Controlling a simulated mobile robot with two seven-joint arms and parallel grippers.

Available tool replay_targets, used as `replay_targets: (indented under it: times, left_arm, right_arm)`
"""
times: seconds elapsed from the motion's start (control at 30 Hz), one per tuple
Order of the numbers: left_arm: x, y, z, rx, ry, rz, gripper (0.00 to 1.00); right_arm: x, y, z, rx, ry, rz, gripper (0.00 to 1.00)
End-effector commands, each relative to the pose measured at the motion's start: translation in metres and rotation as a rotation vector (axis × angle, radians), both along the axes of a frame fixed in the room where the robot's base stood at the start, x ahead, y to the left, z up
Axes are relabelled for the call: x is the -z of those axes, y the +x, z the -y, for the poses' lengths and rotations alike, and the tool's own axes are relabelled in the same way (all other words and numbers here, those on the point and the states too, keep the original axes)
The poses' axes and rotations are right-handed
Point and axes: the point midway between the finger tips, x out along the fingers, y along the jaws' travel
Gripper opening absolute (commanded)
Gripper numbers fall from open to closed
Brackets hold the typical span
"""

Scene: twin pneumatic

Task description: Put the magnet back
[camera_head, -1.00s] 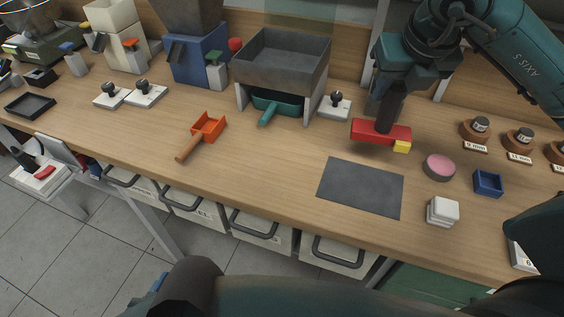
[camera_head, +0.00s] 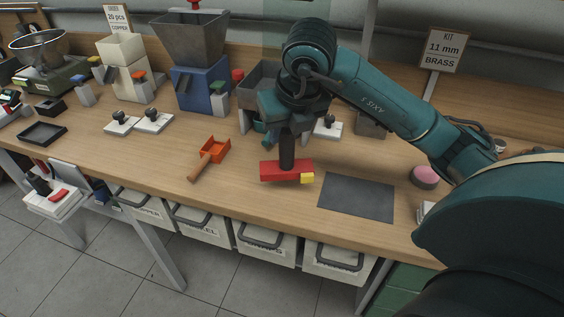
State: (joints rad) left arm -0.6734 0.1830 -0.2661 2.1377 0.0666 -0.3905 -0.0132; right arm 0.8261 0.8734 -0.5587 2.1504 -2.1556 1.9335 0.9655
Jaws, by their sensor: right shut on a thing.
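The magnet is a red bar (camera_head: 275,171) with a yellow end block (camera_head: 307,178) and an upright dark handle. My right gripper (camera_head: 287,134) is shut on the handle from above, and the bar hangs over or just at the bench left of the grey mat; I cannot tell whether it touches the wood. The arm hides part of the grey hopper box behind it. My left gripper is not in view.
An orange scoop (camera_head: 211,152) lies left of the magnet. A blue machine (camera_head: 200,88) and white switch blocks (camera_head: 154,122) stand further left. Bare wood lies in front of the magnet.

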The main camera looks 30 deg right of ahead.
Motion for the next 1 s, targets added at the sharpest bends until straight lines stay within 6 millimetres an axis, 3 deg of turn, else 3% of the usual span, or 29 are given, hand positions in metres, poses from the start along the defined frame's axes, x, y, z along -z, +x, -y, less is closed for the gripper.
replay_targets:
  times: [0.43,0.87,0.9,1.0]
  left_arm:
    - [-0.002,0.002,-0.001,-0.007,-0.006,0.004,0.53]
    - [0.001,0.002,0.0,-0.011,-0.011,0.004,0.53]
    - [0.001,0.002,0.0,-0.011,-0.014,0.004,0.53]
    - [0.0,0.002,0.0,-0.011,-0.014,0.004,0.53]
  right_arm:
    - [0.049,0.0,0.0,0.001,0.001,0.004,0.0]
    - [0.057,0.001,0.0,0.001,0.0,0.006,0.0]
    - [0.059,0.0,0.0,0.0,0.0,0.002,0.28]
    - [0.057,0.0,0.0,0.0,0.0,0.002,0.36]
